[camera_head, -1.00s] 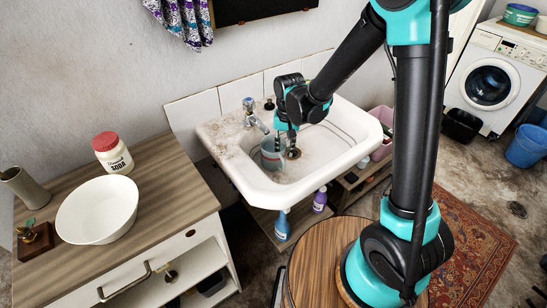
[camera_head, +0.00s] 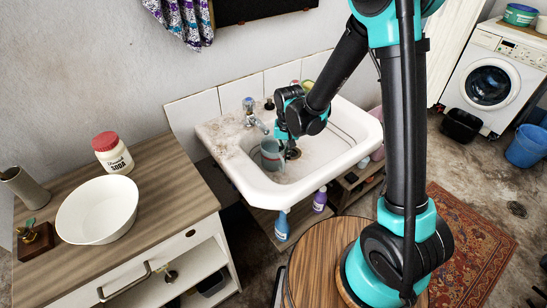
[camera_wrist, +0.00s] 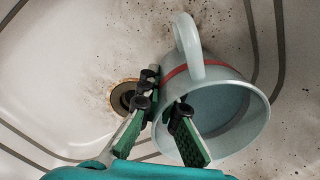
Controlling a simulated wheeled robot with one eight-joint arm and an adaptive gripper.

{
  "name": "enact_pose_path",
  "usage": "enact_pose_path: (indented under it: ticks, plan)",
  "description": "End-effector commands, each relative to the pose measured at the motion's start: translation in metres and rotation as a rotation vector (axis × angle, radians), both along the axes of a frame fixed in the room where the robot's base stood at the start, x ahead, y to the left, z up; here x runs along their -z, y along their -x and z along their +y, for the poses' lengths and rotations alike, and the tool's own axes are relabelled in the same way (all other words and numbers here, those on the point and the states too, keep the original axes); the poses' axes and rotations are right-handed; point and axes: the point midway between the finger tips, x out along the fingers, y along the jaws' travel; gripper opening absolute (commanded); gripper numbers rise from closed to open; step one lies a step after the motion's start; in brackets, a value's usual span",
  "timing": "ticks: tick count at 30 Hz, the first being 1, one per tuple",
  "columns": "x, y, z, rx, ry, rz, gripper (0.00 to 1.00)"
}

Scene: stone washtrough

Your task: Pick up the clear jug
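A pale blue-grey, see-through jug (camera_head: 269,155) with a handle stands in the left part of the sink basin. In the wrist view the jug (camera_wrist: 232,85) shows a red band, its handle at the top and its open mouth toward the lower right. My gripper (camera_wrist: 162,96) is at the jug's left side, its green-padded fingers apart. One finger lies left of the jug, outside it; the other overlaps the near rim and seems to reach into the mouth. Contact cannot be told. In the head view my gripper (camera_head: 286,143) is low in the basin, just right of the jug.
The stone sink (camera_head: 335,155) has a raised rim around the gripper and a tap (camera_head: 254,115) at the back left. A drain (camera_wrist: 123,96) lies beside the jug. A wooden counter at left holds a white bowl (camera_head: 97,210) and a soda jar (camera_head: 113,153).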

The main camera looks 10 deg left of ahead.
Motion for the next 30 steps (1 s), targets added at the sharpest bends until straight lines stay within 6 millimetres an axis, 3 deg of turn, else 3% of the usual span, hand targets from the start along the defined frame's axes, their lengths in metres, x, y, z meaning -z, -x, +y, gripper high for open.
enact_pose_path:
  ticks: [11,18,30]
  plan:
    - [-0.001,0.000,0.000,0.000,0.000,0.000,0.00]
    - [-0.013,0.002,-0.002,0.000,0.000,0.000,0.00]
    - [-0.012,0.052,-0.059,0.001,0.000,0.000,0.00]
